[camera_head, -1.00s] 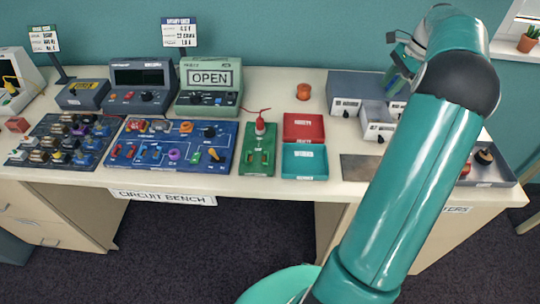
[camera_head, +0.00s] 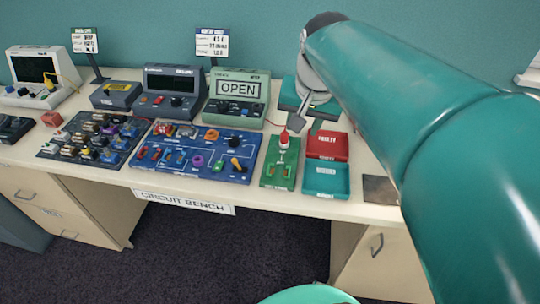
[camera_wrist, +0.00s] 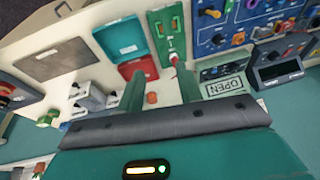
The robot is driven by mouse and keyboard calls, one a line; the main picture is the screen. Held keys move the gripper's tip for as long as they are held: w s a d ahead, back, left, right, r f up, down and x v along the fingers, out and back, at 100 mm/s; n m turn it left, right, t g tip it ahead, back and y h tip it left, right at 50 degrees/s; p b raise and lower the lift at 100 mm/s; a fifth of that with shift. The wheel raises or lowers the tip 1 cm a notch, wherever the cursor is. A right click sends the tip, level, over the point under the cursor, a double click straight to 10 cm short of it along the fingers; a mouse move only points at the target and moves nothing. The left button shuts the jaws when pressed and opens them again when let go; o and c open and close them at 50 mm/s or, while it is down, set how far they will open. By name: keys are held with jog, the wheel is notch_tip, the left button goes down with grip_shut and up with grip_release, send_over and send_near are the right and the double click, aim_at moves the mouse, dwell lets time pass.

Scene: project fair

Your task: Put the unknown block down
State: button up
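My gripper (camera_wrist: 160,90) shows in the wrist view with its two teal fingers apart and no block between them. In the head view my gripper (camera_head: 308,122) hangs over the bench behind the red tray (camera_head: 343,148), which is marked FAULTY. A teal tray (camera_head: 343,180) sits in front of the red one. The green test board (camera_head: 268,181), with a red-capped plug (camera_head: 284,142), stands left of the trays. The green meter (camera_head: 225,104) reads OPEN. I cannot pick out which thing is the unknown block.
A small orange cylinder (camera_wrist: 152,98) stands on the bench beyond the fingers. The blue circuit board (camera_head: 223,145) and a dark parts tray (camera_head: 55,147) lie to the left. A grey plate (camera_head: 380,190) lies right of the trays. Grey boxes (camera_wrist: 93,97) show in the wrist view.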

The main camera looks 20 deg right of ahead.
jog(key=s+a+f+n+t, duration=0.2)
jog(key=s+a+f+n, duration=0.2)
jog(key=s+a+n, duration=0.2)
jog(key=s+a, duration=0.2)
jog(key=s, duration=0.1)
jog(key=shift+f+y, duration=0.3)
grip_shut()
